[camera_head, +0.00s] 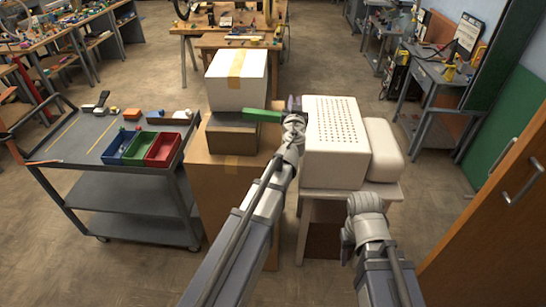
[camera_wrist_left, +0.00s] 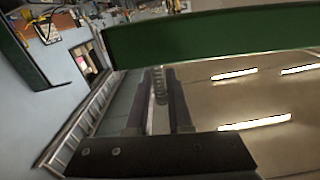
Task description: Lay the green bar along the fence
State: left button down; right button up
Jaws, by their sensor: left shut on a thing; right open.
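The green bar (camera_head: 262,115) is held level in the air, pointing left from my left gripper (camera_head: 293,106). It is above the dark box in the middle and in front of the white carton. My left gripper is shut on the bar's right end. In the left wrist view the bar (camera_wrist_left: 220,35) crosses the top, at the tips of the two dark fingers (camera_wrist_left: 158,80). My right gripper (camera_head: 348,238) is low at the right, in front of the white stand, apart from the bar; its fingers are hardly visible. I cannot make out a fence.
A white perforated case (camera_head: 335,130) stands just right of my left gripper. A white carton (camera_head: 238,85) and a dark box (camera_head: 232,137) stand on a brown carton (camera_head: 225,180). A grey cart (camera_head: 70,150) with blue, green and red bins is at left.

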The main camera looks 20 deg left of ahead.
pick_arm(q)
notch_tip(320, 180, down, 14)
jog(key=n+b, duration=0.1)
jog(key=b, duration=1.2)
jog(key=shift+s+r, duration=0.25)
jog(key=shift+f+b, duration=0.15)
jog(key=shift+b, duration=0.2)
notch_tip(320, 180, down, 4)
jog(key=b, duration=0.4)
jog(key=shift+f, duration=0.1)
jog(key=shift+f+b, duration=0.2)
jog(key=shift+b, duration=0.15)
jog(key=c, duration=0.8)
grip_release()
jog(key=shift+c, duration=0.2)
jog(key=shift+r, duration=0.15)
